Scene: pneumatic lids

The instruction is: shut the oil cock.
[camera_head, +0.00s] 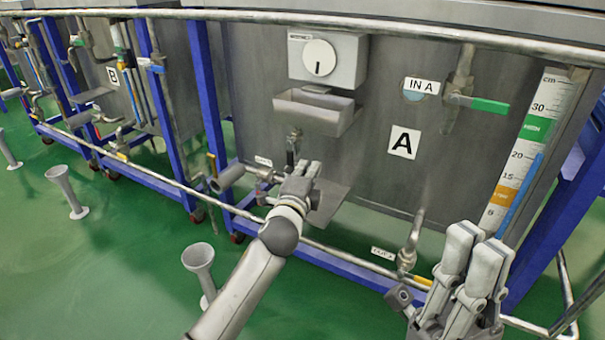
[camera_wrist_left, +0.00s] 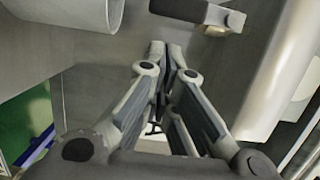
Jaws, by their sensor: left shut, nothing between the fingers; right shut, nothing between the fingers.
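On tank A's front, a small cock (camera_head: 293,146) with a dark handle pointing down sits below the grey tray; I cannot read a label that confirms it as the oil cock. My left gripper (camera_head: 308,168) is just below it in the head view, shut and empty. In the left wrist view the left gripper (camera_wrist_left: 167,48) points at the tank wall, and a dark lever with a brass-coloured end (camera_wrist_left: 212,14) shows above its tips, apart from them. My right gripper (camera_head: 478,238) is shut and empty in front of the tank's lower right.
A green-handled valve (camera_head: 485,105) is beside the IN A label (camera_head: 420,87). A dial box (camera_head: 328,60) is above the tray (camera_head: 313,112). A long rail (camera_head: 185,188) runs along the front.

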